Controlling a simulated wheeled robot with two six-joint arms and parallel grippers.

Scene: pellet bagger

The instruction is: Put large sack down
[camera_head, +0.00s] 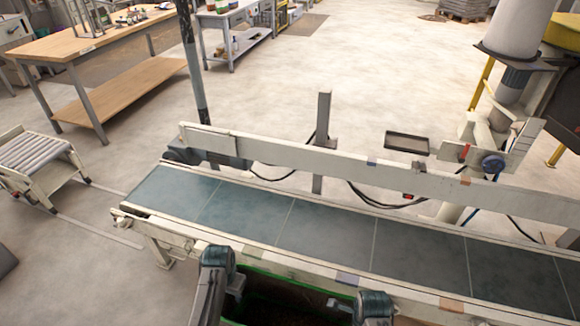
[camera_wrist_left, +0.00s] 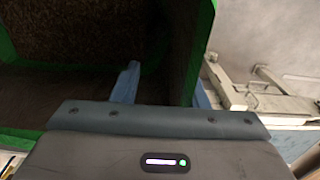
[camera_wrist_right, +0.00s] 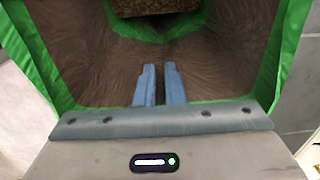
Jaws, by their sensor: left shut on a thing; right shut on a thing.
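The large sack (camera_head: 285,311) is open at the top, brown inside with a green rim, at the bottom of the head view on the near side of the conveyor. My left gripper (camera_head: 237,287) is shut on its side wall; in the left wrist view one blue finger is inside the sack (camera_wrist_left: 176,45) and the other outside. My right gripper (camera_head: 343,305) is at the sack's right side. In the right wrist view its blue fingers (camera_wrist_right: 158,82) are close together over the brown sack wall (camera_wrist_right: 75,50); the pinched part is hard to see. The sack's bottom is hidden.
The conveyor (camera_head: 330,236), with a bare dark belt and pale rails, runs right across in front of me. A roller stand (camera_head: 37,160) is at left. A wooden workbench (camera_head: 90,38) and a filling spout (camera_head: 515,40) stand beyond. Open floor shows at lower left.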

